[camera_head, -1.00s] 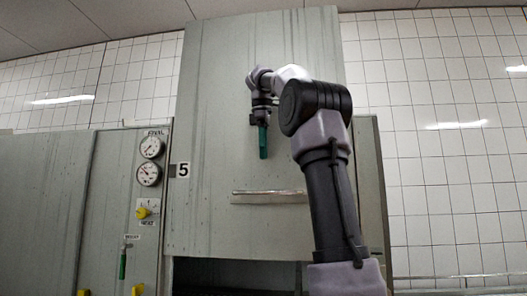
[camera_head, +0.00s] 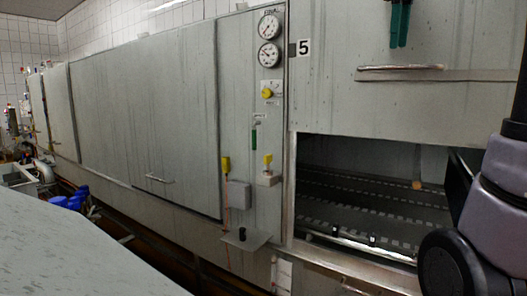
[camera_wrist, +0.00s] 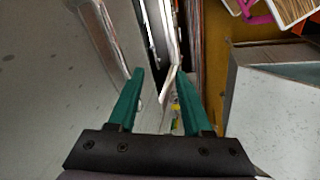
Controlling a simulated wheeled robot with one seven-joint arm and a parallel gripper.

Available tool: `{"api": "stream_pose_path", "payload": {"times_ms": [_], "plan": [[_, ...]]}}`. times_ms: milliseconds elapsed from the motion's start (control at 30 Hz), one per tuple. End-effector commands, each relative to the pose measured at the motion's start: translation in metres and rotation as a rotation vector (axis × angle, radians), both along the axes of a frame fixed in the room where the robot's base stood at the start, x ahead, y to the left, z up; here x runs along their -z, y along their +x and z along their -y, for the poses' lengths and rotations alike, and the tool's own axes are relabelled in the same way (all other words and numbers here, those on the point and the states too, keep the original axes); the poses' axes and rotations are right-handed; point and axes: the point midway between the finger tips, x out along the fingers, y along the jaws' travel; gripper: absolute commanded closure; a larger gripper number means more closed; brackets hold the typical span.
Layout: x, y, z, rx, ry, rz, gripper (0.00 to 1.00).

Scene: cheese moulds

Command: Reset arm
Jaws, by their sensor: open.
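My gripper (camera_wrist: 163,88) has two green fingers, spread apart with nothing between them in the wrist view. In the head view, the green fingers (camera_head: 399,22) show at the top edge, in front of the raised door (camera_head: 440,110) marked 5. Part of my arm shows at the right edge of the head view. The wrist view shows a pale panel to the left of the fingers, and the gripper hangs free of it as far as I can tell.
Below the raised door is a dark open chamber (camera_head: 370,185) with racks inside. A panel with gauges (camera_head: 268,40) and yellow knobs stands left of it. Large closed doors (camera_head: 145,110) run further left. A grey surface (camera_head: 70,250) fills the lower left. The wrist view shows a brown-yellow panel (camera_wrist: 240,70).

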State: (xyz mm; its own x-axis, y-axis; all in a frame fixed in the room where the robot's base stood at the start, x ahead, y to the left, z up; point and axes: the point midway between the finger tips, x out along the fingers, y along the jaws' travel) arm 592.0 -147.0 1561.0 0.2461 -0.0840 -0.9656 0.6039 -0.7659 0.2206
Motion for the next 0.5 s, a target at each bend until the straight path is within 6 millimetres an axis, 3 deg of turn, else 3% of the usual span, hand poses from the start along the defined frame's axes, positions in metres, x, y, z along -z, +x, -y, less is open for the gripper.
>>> {"api": "stream_pose_path", "payload": {"times_ms": [33, 500], "plan": [[0.015, -0.013, -0.007, 0.046, 0.028, 0.024, 0.51], [0.178, -0.098, -0.076, 0.665, 0.487, 0.245, 0.51]]}}
